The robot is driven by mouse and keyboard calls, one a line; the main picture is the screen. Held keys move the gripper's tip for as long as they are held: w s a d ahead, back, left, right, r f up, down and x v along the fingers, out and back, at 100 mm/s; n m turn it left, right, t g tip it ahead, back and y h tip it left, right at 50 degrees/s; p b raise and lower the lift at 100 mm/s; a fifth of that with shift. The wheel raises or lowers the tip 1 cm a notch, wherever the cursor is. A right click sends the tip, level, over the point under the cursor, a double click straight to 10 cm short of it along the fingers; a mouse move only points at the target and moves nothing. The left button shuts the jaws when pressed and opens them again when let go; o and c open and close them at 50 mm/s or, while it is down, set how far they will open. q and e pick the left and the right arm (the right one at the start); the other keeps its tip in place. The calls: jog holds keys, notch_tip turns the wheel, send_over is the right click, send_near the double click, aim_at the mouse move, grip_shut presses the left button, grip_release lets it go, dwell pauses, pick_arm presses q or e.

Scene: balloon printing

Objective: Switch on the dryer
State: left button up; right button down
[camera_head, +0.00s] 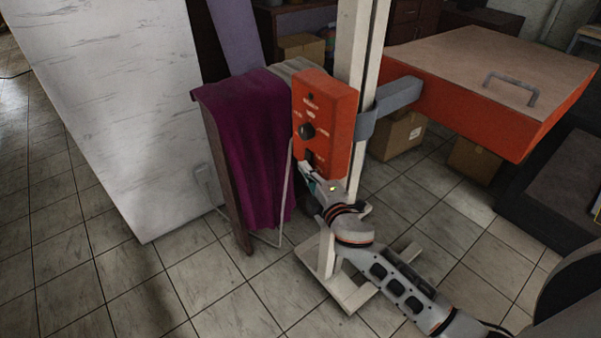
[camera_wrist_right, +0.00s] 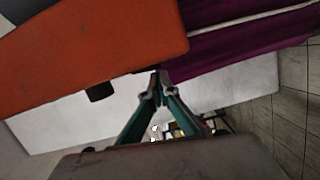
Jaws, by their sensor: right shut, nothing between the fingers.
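The dryer has an orange control box (camera_head: 335,115) on a pale upright post and a flat orange heating head (camera_head: 490,75) on a grey bracket. A round black knob (camera_head: 306,131) and a small black switch (camera_head: 310,156) sit on the box's front face. My right gripper (camera_head: 305,172) is at the lower front of the box, just below the switch. Contact cannot be told. In the right wrist view its fingers (camera_wrist_right: 158,88) are closed together and empty. The orange box (camera_wrist_right: 90,50) fills the upper left there, with a dark part (camera_wrist_right: 100,92) jutting from it. My left gripper is out of view.
A purple cloth (camera_head: 255,150) hangs on a rack left of the box. A large white board (camera_head: 110,100) leans further left. The post's white foot (camera_head: 340,285) stands on the tiles beneath my right arm. Cardboard boxes (camera_head: 397,135) lie under the heating head.

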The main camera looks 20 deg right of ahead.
jog(key=shift+d, duration=0.1)
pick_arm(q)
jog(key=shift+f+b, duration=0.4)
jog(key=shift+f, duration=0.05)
pick_arm(e)
jog(key=shift+w+d+f+n, duration=0.1)
jog(key=shift+w+d+n, duration=0.05)
jog(key=shift+d+n, duration=0.2)
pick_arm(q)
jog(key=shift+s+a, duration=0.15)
pick_arm(e)
jog(key=shift+a, duration=0.15)
